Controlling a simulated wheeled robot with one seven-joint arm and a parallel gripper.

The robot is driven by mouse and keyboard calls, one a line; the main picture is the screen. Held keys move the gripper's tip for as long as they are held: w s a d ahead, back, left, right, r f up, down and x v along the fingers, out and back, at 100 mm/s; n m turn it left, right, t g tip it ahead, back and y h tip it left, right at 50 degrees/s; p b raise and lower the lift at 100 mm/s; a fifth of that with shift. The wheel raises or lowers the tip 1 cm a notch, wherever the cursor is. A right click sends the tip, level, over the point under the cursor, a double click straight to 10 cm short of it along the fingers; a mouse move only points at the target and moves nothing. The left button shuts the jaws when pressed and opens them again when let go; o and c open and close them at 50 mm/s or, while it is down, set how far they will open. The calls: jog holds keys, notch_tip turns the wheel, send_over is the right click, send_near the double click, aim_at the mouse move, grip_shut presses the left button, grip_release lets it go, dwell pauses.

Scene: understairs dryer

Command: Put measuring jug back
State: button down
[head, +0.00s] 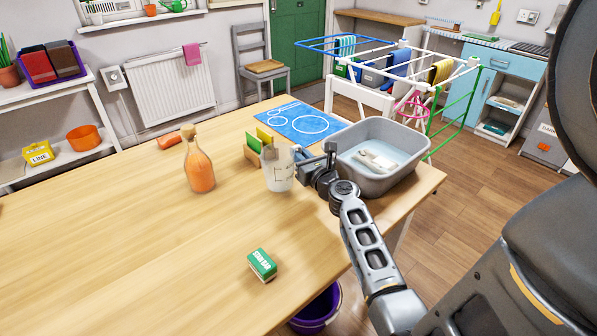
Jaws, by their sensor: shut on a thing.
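The measuring jug (278,172) is a clear, whitish vessel with faint markings, near the middle of the wooden table. My gripper (300,160) reaches in from the right and is shut on the jug's right side. The jug looks upright. I cannot tell whether its base touches the table or is slightly above it. The blue mat (325,112) with white outlines of a large circle, a smaller ring and cutlery-like shapes lies at the table's far edge, behind the jug.
A grey basin (398,183) with water and a pale item stands right of my gripper. A holder with green and yellow cards (252,143) is just behind the jug. A bottle of orange liquid (199,170) stands left. A green box (262,264) lies in front. The table's left part is clear.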

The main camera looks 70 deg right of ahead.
jog(key=shift+f+b, duration=0.95)
jog(key=shift+f, duration=0.8)
jog(key=shift+f, duration=0.2)
jog(key=c, duration=1.1)
grip_release()
jog(key=shift+r, duration=0.1)
jog(key=shift+r, duration=0.2)
jog(key=b+v, duration=0.1)
jog(key=v, duration=1.1)
jog(key=shift+f, duration=0.1)
